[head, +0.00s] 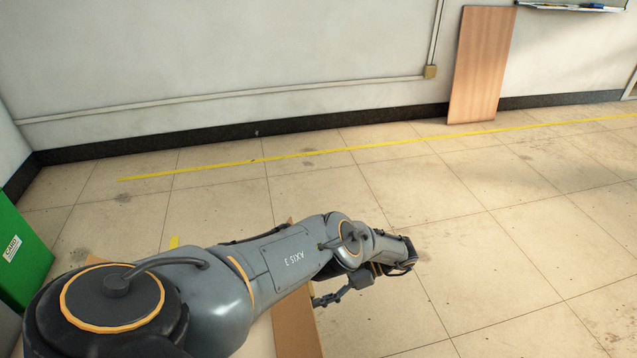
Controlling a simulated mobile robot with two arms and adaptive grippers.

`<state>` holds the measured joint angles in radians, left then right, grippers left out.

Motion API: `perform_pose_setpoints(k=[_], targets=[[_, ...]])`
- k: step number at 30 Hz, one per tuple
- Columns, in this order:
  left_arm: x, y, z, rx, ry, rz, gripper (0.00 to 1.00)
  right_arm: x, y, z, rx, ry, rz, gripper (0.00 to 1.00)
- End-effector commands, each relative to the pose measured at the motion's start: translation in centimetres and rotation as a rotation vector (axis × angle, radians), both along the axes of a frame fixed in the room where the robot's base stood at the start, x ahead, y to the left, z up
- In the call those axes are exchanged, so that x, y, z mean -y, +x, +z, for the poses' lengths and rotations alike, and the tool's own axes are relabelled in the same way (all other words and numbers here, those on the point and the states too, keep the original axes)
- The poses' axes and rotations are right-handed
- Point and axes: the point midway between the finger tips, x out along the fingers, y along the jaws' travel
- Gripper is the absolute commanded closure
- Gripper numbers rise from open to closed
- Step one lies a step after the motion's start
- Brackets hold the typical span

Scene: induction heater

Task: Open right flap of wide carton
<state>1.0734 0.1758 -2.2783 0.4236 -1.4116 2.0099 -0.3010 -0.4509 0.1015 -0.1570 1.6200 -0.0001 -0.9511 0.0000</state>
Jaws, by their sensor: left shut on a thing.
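A brown cardboard piece of the wide carton (297,328) shows at the bottom middle, below my left arm. Most of the carton is hidden behind that arm, with only small bits of cardboard showing past its edges. My left gripper (320,300) hangs under the arm's wrist at the right edge of the cardboard. It is shut on the carton's edge, which looks like the right flap; the contact is small and partly hidden. How far the flap is open cannot be told. My right gripper is not in view.
A green box (22,258) stands at the far left. A wooden board (482,65) leans on the back wall. A yellow line (330,150) runs along the tiled floor. The floor to the right of my left arm is clear.

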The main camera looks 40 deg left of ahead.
Motion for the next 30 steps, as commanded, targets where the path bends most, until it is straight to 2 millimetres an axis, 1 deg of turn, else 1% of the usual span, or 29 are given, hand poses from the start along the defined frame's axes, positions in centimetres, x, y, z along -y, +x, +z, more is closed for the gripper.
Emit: perform_pose_setpoints(k=[1,6,7,8,9,10,23,26,30], targets=[[-0.1,-0.5,-0.5,-0.007,-0.002,0.004,0.91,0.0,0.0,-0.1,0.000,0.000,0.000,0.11],[-0.1,-0.5,-0.5,-0.007,-0.002,0.004,0.91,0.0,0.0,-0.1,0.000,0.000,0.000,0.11],[-0.1,-0.5,-0.5,-0.008,-0.001,0.004,0.28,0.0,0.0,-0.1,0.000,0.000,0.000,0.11],[-0.1,-0.5,-0.5,-0.008,-0.001,0.004,0.22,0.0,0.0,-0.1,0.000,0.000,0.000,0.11],[-0.1,-0.5,-0.5,-0.008,-0.001,0.004,0.14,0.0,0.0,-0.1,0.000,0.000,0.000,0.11],[-0.1,-0.5,-0.5,-0.007,0.000,0.004,0.11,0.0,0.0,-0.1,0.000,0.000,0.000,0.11],[-0.1,-0.2,0.0,-0.004,0.000,0.001,0.11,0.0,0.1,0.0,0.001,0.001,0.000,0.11],[-0.1,-0.1,0.6,-0.003,0.000,0.002,0.11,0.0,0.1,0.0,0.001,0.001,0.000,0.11],[-0.1,-0.1,1.9,-0.003,-0.002,0.001,0.11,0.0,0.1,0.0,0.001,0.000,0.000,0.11]])
